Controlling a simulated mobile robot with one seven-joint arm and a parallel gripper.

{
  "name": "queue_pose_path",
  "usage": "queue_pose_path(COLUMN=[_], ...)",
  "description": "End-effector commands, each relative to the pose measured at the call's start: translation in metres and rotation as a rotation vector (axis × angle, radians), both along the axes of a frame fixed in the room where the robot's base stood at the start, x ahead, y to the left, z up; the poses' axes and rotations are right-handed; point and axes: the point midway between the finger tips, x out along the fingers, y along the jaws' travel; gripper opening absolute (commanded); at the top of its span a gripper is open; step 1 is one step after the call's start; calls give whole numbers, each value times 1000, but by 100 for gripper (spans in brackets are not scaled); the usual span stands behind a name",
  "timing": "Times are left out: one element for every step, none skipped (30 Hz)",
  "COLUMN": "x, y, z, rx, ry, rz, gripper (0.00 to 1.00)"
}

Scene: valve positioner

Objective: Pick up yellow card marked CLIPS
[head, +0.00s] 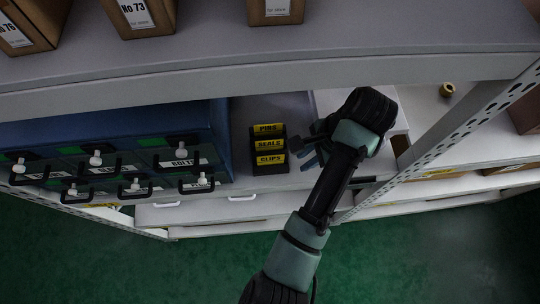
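The yellow card marked CLIPS (270,160) is the lowest and nearest of three yellow cards in a small black holder (269,170) on the shelf. Above it in the picture are the SEALS card (270,144) and the PINS card (268,128). My gripper (299,152) is just right of the holder, its dark fingers towards the cards. It shows small and dark, so I cannot tell how far the fingers are apart or whether they touch the holder. No card shows in it.
A blue cabinet (217,140) with several handled, labelled drawers stands left of the holder. A grey shelf (200,75) with cardboard boxes lies above. A perforated upright (450,148) is right of my arm. A small brass part (447,89) lies farther right.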

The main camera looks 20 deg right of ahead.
Motion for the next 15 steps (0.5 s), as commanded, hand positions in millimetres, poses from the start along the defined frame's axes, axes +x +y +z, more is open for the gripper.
queue_pose_path(x=[5, 8, 10, 12, 13, 14, 15, 16, 18, 20, 22, 26, 29, 32, 36], y=[8, 11, 15, 17, 19, 20, 21, 23, 26, 29, 32, 38, 43, 48, 54], z=[-2, -1, -1, -1, 0, 0, 0, 0, 0, 0, 0, 3, 3, 3, 3], rx=[-1, -1, -2, -2, -1, -1, -1, -1, -2, -2, -2, -1, -1, 0, -1], ry=[-2, -3, -3, -3, -2, -2, -3, -3, -4, -4, -5, -5, -4, -3, -3], rz=[5, 3, 3, 2, 1, 1, 1, 1, 2, 3, 4, 6, 6, 7, 7], gripper=[23, 23, 23, 23, 23, 23, 23, 23, 23, 23, 23, 23, 23, 23, 23])
